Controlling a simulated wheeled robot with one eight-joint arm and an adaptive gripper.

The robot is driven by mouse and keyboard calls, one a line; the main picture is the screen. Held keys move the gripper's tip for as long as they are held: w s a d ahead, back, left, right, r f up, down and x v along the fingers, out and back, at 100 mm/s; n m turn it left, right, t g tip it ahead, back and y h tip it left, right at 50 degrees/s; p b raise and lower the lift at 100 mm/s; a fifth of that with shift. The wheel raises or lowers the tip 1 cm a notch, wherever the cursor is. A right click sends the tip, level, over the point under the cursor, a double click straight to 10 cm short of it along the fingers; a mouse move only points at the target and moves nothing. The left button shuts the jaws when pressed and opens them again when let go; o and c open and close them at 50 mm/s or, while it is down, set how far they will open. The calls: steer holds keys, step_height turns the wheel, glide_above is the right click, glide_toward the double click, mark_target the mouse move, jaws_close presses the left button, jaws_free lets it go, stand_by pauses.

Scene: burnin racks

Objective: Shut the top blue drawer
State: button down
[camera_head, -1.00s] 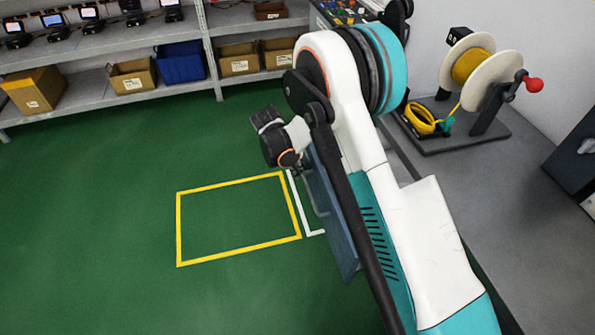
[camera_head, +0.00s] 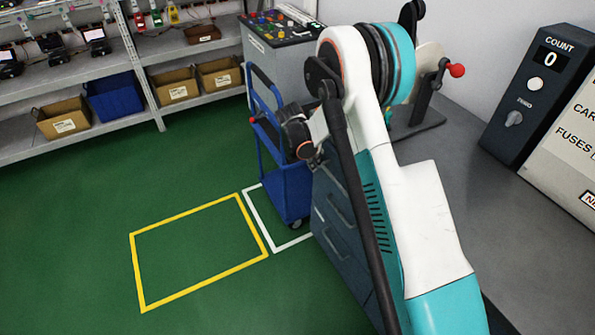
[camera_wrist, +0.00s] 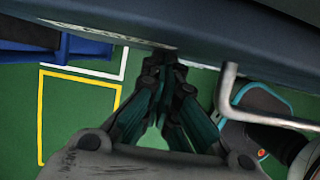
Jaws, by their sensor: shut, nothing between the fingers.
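The dark blue drawer cabinet (camera_head: 338,228) stands under the grey workbench, with bar handles on its front. My arm covers its upper part in the head view, so how far the top drawer stands out cannot be told there. In the wrist view a dark blue panel (camera_wrist: 250,32), apparently a drawer front, crosses the top, with a grey bar handle (camera_wrist: 224,88) right of my fingers. My gripper (camera_wrist: 166,60) is shut and empty, its fingertips at the panel's lower edge; contact is unclear. My fingers are hidden in the head view.
A blue trolley (camera_head: 292,192) stands close beside the cabinet. The workbench (camera_head: 455,170) carries a count box (camera_head: 537,95) and a partly hidden cable spool. Shelves with bins (camera_head: 112,98) line the back. The green floor around the yellow outline (camera_head: 190,210) is clear.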

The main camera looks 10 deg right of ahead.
steer(key=shift+w+d, duration=0.3)
steer(key=shift+d, duration=0.7)
steer(key=shift+w+d, duration=0.3)
steer(key=shift+d, duration=0.65)
steer(key=shift+a, duration=0.25)
steer(key=p, duration=0.3)
glide_toward(323, 158)
steer(key=a, duration=0.2)
steer(key=s+a+f, duration=0.1)
steer(key=shift+a, duration=0.1)
